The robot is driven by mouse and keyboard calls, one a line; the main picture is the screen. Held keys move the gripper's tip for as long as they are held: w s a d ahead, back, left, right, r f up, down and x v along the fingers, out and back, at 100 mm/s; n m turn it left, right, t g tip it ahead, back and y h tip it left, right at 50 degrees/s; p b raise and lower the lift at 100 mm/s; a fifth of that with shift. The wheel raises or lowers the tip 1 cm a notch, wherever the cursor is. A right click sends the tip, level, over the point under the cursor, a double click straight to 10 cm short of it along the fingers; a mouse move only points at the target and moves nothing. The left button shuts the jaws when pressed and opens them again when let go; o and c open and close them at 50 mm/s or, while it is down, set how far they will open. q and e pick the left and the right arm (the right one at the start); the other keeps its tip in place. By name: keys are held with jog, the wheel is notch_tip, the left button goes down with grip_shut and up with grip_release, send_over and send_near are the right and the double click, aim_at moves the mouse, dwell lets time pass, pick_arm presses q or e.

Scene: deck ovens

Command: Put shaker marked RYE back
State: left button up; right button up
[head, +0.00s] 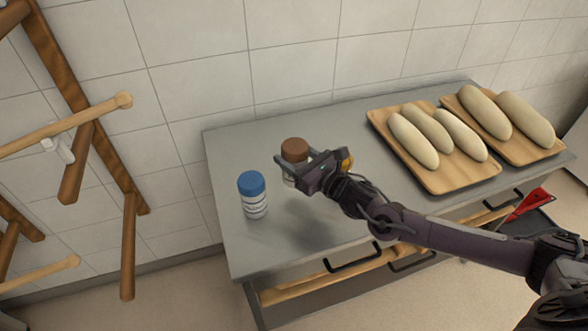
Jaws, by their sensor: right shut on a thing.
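A shaker with a brown lid (294,149) is over the left part of the grey table. My right gripper (296,175) is shut on this shaker, and its fingers hide most of the body and any marking. A shadow lies on the table below, and I cannot tell surely whether the shaker touches the top. A shaker with a blue lid (252,184) stands upright in front and to the left, apart from the gripper. Its label is too small to read. Something yellow-orange (347,161) shows just behind my gripper, mostly hidden. My left gripper is not in view.
The grey table (235,150) stands against a tiled wall. Two wooden boards (440,186) with several pale loaves fill its right side. A wooden rack (100,150) with pegs is at left. Drawer handles (352,257) and a red-handled thing (528,205) are at the front.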

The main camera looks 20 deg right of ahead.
notch_tip(320, 180, down, 6)
jog(key=shift+r, duration=0.2)
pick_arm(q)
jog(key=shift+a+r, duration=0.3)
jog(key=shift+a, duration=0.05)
pick_arm(e)
jog(key=shift+f, duration=0.15)
jog(key=o, duration=0.7)
jog(key=shift+f, duration=0.15)
jog(key=shift+c, duration=0.2)
jog(key=o, duration=0.4)
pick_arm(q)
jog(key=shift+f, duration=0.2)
pick_arm(e)
jog(key=shift+o, duration=0.2)
